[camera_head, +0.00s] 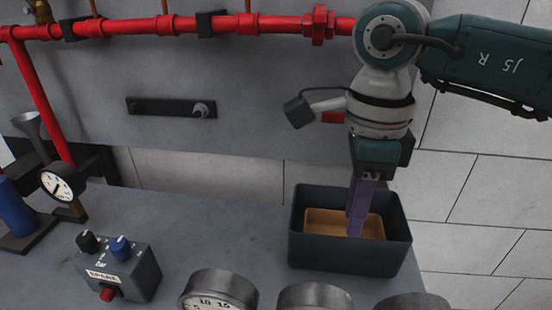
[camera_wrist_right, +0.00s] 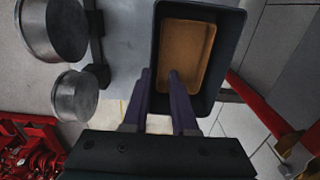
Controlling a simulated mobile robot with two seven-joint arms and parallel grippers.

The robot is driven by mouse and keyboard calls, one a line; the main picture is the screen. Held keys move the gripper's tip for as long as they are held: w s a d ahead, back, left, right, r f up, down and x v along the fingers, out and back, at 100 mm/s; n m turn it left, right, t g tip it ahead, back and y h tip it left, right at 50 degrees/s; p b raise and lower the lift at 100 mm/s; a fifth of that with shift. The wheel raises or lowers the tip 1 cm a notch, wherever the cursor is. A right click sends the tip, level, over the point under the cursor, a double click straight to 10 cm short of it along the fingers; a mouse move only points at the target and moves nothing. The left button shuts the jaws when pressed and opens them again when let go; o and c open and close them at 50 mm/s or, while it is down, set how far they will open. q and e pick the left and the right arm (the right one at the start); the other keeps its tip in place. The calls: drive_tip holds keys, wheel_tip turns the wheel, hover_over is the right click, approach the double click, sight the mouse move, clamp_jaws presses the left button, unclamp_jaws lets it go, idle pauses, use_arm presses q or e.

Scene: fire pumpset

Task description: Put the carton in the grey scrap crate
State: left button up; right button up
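The carton (camera_head: 325,222) is a shallow orange-brown open box. It lies inside the dark grey crate (camera_head: 345,262), which stands at the right end of the grey bench. In the right wrist view the carton (camera_wrist_right: 188,50) shows within the walls of the crate (camera_wrist_right: 228,30). My right gripper (camera_head: 355,225) points down over the crate, its purple fingers in front of the carton. In the wrist view the fingers (camera_wrist_right: 160,72) stand apart with nothing held between them; one tip overlaps the carton's edge, and I cannot tell whether it touches. My left gripper is not in view.
A switch box (camera_head: 120,272) and round gauges (camera_head: 220,290) stand along the front of the bench. A dial gauge (camera_head: 62,182) is at the left. A red pipe (camera_head: 160,26) runs along the back. The bench's middle (camera_head: 210,225) is clear.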

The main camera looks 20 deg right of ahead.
drive_tip(key=shift+o, duration=0.8)
wheel_tip(320, 180, up, 10)
idle(0.3)
